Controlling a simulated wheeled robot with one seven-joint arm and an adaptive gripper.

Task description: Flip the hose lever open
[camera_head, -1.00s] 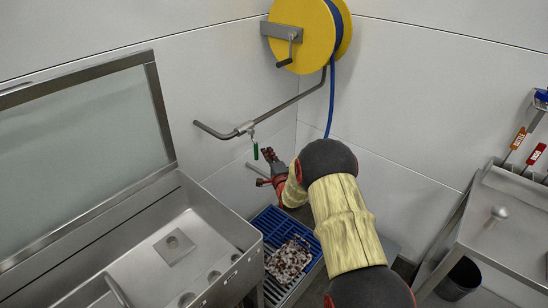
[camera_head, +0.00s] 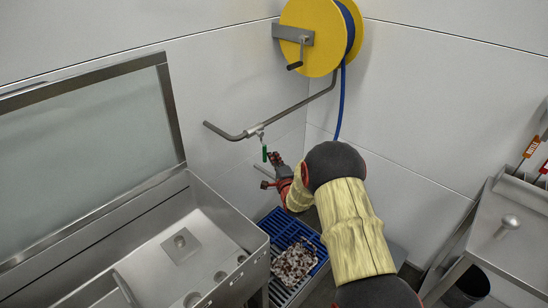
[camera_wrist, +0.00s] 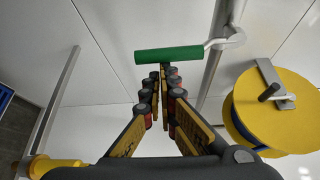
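The hose lever has a green handle (camera_head: 264,153) that hangs below the valve on the grey pipe (camera_head: 232,136) in the head view. In the wrist view the green handle (camera_wrist: 169,55) lies crosswise just beyond my fingertips, with its metal arm (camera_wrist: 222,42) running right to the pipe. My gripper (camera_head: 274,159) is beside the handle's lower end in the head view. In the wrist view my gripper (camera_wrist: 164,73) has a narrow gap between its two fingers, with nothing held. I cannot tell whether a fingertip touches the handle.
A yellow hose reel (camera_head: 310,38) with a blue hose (camera_head: 341,105) is on the wall above. A steel tank (camera_head: 225,215) with a raised lid (camera_head: 90,150) stands left. A blue grate (camera_head: 284,225) lies below my arm. A steel cart (camera_head: 505,240) stands right.

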